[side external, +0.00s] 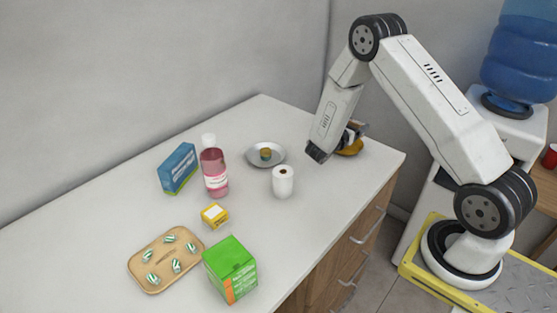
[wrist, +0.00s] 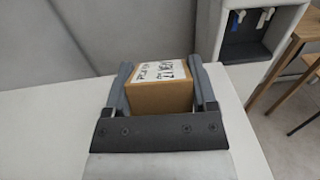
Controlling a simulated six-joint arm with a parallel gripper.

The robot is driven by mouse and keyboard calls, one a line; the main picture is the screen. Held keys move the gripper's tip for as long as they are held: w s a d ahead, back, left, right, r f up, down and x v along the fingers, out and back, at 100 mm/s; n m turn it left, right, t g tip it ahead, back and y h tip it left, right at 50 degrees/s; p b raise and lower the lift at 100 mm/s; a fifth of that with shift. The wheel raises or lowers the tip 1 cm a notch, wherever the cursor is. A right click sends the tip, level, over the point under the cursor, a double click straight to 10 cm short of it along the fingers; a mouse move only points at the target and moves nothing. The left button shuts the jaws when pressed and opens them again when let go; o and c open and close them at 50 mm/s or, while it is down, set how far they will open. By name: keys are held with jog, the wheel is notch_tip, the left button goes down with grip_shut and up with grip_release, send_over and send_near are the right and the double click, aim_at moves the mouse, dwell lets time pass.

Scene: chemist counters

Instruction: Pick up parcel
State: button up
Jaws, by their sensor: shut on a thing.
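The parcel (wrist: 160,95) is a brown cardboard box with a white, hand-lettered label (wrist: 162,71) on top. In the wrist view it sits between the two grey fingers of my gripper (wrist: 163,83), which are shut on its sides. In the side external view my gripper (side external: 354,132) is at the right end of the counter. The parcel is mostly hidden there behind the wrist and fingers. I cannot tell whether the parcel touches the counter.
The white counter (side external: 330,195) holds a paper roll (side external: 283,183), a metal dish (side external: 252,160), a pink bottle (side external: 214,175), a blue box (side external: 178,169), a yellow box (side external: 214,215), a green box (side external: 230,270) and a wooden tray (side external: 139,276). A water cooler (side external: 510,125) stands right.

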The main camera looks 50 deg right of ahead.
jog(key=s+a+r, duration=0.4)
jog(key=s, duration=0.4)
jog(key=shift+a+r, duration=0.15)
jog(key=shift+a, duration=0.25)
jog(key=shift+w, duration=0.1)
jog(key=w+a+n+t+y, duration=0.55)
jog(key=w+a+t, duration=0.2)
jog(key=a, duration=0.45)
jog(key=w+a+n+t+y, duration=0.4)
jog(key=w+a+n+t, duration=0.25)
jog(key=a+t, duration=0.4)
jog(key=s+d+m+g+h, duration=0.4)
jog(key=s+d+m+g, duration=0.2)
jog(key=d+g, duration=0.3)
jog(key=s+d+m+g+h, duration=0.5)
jog(key=s+d+g, duration=0.3)
jog(key=d, duration=0.5)
jog(key=shift+d+m+g, duration=0.3)
jog(key=shift+m+g, duration=0.3)
jog(key=shift+g, duration=0.1)
jog(key=shift+h, duration=0.25)
